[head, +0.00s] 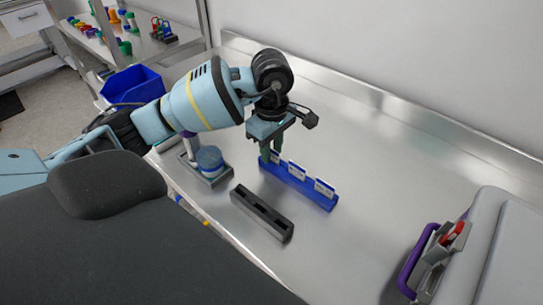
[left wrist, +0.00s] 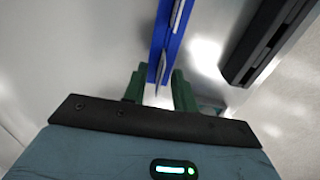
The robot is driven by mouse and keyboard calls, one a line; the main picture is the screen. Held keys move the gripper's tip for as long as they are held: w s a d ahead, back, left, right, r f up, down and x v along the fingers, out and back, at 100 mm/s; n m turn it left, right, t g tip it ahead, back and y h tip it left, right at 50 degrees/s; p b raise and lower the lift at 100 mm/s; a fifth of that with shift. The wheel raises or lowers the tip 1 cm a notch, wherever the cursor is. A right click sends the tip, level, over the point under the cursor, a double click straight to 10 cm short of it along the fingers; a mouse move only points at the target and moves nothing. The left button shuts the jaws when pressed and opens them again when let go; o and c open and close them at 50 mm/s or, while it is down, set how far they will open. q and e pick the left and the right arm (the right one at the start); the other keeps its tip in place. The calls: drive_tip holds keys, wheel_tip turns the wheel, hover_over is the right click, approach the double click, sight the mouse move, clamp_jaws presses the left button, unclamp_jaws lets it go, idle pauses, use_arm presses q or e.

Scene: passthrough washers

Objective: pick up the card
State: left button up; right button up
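A blue rack (head: 310,193) stands on the steel counter and holds three white-and-blue cards upright: a far-left card (head: 276,156), a middle card (head: 297,170) and a right card (head: 324,188). My left gripper (head: 271,156) points down at the rack's far-left end, its green fingers partly hiding the far-left card. In the left wrist view, the fingers of my left gripper (left wrist: 160,88) are apart, one on each side of the blue rack (left wrist: 168,45). A pale card edge (left wrist: 161,91) shows between them. Contact with the card cannot be told. My right gripper is out of view.
A black slotted block (head: 262,213) lies in front of the rack. A grey tray with a blue round container (head: 209,160) stands to the left. A purple-edged holder with red items (head: 432,258) is at right. The counter's back right is clear.

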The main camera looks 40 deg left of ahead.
use_arm(q)
clamp_jaws()
drive_tip(key=shift+r, duration=0.1)
idle(0.4)
drive_tip(key=shift+r, duration=0.65)
drive_tip(key=shift+s+d+r, duration=0.15)
drive_tip(key=shift+s+r, duration=0.05)
drive_tip(key=shift+r, duration=0.8)
drive_tip(key=s+d, duration=0.2)
drive_tip(key=s, duration=0.2)
drive_tip(key=s+d+r, duration=0.1)
drive_tip(key=s+d, duration=0.1)
drive_tip(key=s, duration=0.3)
drive_tip(key=s+d, duration=0.3)
drive_tip(key=s, duration=0.1)
drive_tip(key=shift+s+r+b, duration=0.2)
drive_tip(key=shift+b, duration=0.15)
drive_tip(key=shift+s, duration=0.2)
